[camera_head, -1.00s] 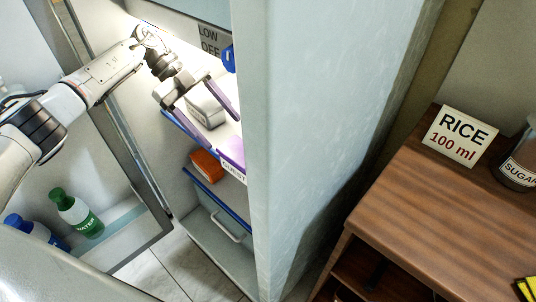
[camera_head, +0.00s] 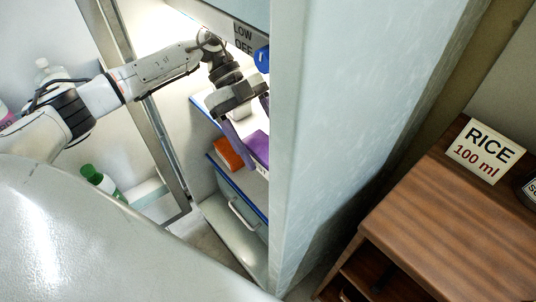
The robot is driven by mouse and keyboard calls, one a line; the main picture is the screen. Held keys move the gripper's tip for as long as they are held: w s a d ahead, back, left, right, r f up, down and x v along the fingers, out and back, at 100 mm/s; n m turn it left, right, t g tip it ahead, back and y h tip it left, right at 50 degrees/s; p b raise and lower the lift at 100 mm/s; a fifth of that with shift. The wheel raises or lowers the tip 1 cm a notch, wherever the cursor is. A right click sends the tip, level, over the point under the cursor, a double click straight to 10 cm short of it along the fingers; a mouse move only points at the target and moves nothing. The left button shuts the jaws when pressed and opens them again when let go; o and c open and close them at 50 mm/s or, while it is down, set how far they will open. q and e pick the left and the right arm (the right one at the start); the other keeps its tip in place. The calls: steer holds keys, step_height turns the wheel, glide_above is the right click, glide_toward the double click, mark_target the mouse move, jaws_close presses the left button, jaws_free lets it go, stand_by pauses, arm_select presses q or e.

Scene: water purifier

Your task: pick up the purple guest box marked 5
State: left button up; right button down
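A purple box (camera_head: 258,147) sits on a shelf inside the open fridge. Its right part is cut off by the fridge's side wall, and I cannot read a 5 on it. My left gripper (camera_head: 256,136) reaches in from the left and points down at this box. Its fingers look spread, one along the box's left side, the other partly hidden by the wall. I cannot tell whether they touch the box. My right gripper is not in view.
An orange box (camera_head: 228,154) lies left of the purple one. The fridge side wall (camera_head: 310,140) blocks the right. A drawer with a handle (camera_head: 243,218) is below. A green bottle (camera_head: 103,181) stands in the door. A wooden cabinet with a RICE sign (camera_head: 479,151) is at right.

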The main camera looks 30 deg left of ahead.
arm_select(q)
steer(key=shift+x, duration=2.65)
steer(key=shift+d+r, duration=0.1)
steer(key=shift+d, duration=0.05)
steer(key=shift+c, duration=0.6)
steer(key=c, duration=1.3)
steer(key=shift+r, duration=0.1)
